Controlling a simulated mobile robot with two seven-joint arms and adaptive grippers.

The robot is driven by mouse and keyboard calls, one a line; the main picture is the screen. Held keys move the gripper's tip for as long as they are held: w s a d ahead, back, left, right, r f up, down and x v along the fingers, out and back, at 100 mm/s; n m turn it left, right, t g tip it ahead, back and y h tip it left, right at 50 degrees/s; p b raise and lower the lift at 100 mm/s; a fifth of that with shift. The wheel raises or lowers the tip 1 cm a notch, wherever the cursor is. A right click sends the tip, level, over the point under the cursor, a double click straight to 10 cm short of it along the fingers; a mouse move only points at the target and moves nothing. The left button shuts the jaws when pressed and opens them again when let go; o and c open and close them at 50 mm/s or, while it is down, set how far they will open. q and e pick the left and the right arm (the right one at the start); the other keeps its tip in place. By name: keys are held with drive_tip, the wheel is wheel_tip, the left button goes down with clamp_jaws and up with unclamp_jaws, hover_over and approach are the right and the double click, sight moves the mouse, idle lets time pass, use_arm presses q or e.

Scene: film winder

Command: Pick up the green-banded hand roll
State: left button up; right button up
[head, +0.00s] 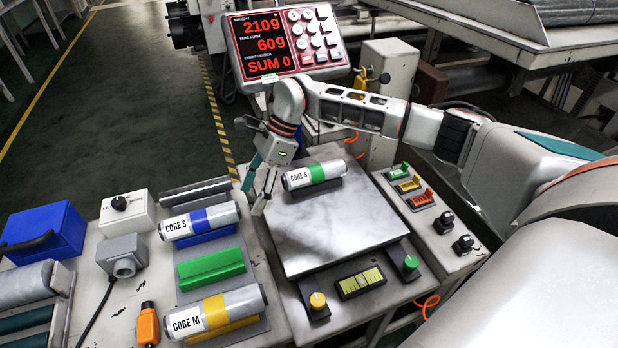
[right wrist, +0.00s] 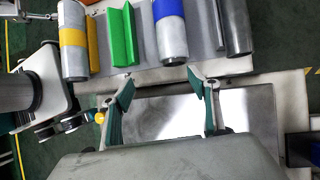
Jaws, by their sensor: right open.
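The green-banded hand roll (head: 317,173), white-labelled "CORE S", lies on its side in a dark cradle on the scale's metal plate (head: 335,232), near its far left corner. My right gripper (head: 254,196) is just left of the roll's labelled end, apart from it in the picture, with its fingers pointing down. It is open and empty. In the right wrist view its two fingers (right wrist: 160,78) stand wide apart; the green-banded roll does not show there. My left gripper does not show in the head view.
A blue-banded roll (head: 200,221) and a yellow-banded roll (head: 215,312) lie on the rack at left, with an empty green cradle (head: 210,267) between them. The scale display (head: 270,45) reads 210g. Small switches (head: 410,184) stand right of the plate.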

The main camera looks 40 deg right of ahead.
drive_tip(key=w+d+f+h+b, duration=0.2)
drive_tip(key=w+d+h, duration=0.1)
drive_tip(key=d, duration=0.8)
drive_tip(key=r+h+b, duration=0.2)
drive_tip(key=h, duration=0.1)
hover_over(316, 166)
drive_tip(key=shift+a+f, duration=0.2)
drive_tip(key=shift+a, duration=0.05)
drive_tip(key=shift+s+d+f, duration=0.1)
drive_tip(key=shift+f, duration=0.15)
wheel_tip(316, 166, down, 7)
drive_tip(key=shift+b, duration=1.25)
drive_tip(key=shift+r, duration=0.25)
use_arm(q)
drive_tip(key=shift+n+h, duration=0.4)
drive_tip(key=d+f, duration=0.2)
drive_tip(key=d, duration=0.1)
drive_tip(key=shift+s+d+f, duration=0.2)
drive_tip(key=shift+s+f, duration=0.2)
use_arm(e)
drive_tip(key=c, duration=1.3)
